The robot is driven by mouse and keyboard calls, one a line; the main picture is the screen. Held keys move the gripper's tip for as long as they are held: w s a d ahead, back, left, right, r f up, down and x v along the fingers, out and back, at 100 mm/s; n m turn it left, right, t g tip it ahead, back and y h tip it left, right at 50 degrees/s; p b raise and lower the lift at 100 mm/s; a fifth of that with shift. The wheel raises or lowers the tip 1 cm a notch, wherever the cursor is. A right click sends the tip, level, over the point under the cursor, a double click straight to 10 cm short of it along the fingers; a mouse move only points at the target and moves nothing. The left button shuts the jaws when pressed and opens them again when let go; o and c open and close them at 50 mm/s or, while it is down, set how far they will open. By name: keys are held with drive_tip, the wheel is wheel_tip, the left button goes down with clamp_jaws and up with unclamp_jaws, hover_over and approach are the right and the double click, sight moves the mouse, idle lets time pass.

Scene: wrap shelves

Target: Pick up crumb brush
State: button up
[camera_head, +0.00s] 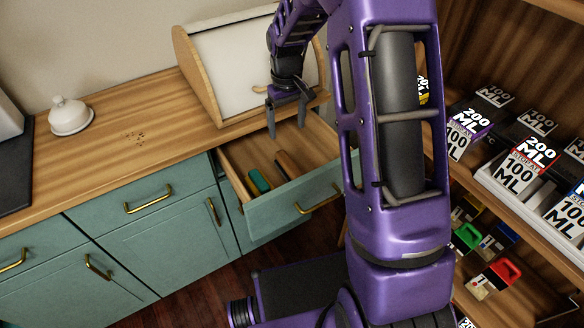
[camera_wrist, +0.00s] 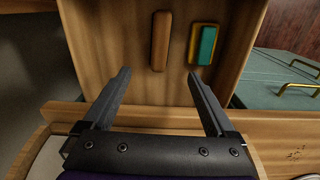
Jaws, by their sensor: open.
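A long brown wooden block with rounded ends, which looks like the crumb brush (camera_head: 283,162), lies in the open drawer (camera_head: 305,186). It also shows in the wrist view (camera_wrist: 160,41), lying lengthwise ahead of the fingers. Its bristles cannot be made out clearly. My gripper (camera_head: 287,129) is open and empty, pointing down above the back of the drawer. In the wrist view the fingers (camera_wrist: 157,74) are spread apart, with the brown block beyond their tips and between their lines. Nothing is between the fingers.
A teal and yellow block (camera_head: 259,181) lies beside the brown one, apart from it. A wooden bread box (camera_head: 225,70) stands behind the drawer. A white lidded dish (camera_head: 69,115) and dark crumbs (camera_head: 135,138) are on the counter. Shelves of boxes (camera_head: 520,165) stand at right.

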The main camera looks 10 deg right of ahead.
sight(289, 163)
wheel_tip(289, 163, down, 10)
drive_tip(key=shift+d+f+b, duration=0.1)
drive_tip(key=shift+f+b, duration=0.05)
drive_tip(key=shift+b, duration=0.5)
drive_tip(key=f, duration=0.2)
drive_tip(key=s+f, duration=0.1)
drive_tip(key=f, duration=0.1)
drive_tip(key=shift+f+b, duration=0.3)
drive_tip(key=shift+b, duration=0.05)
drive_tip(key=shift+f, duration=0.4)
clamp_jaws()
drive_tip(key=shift+r+p, duration=0.7)
drive_tip(key=shift+r, duration=4.4)
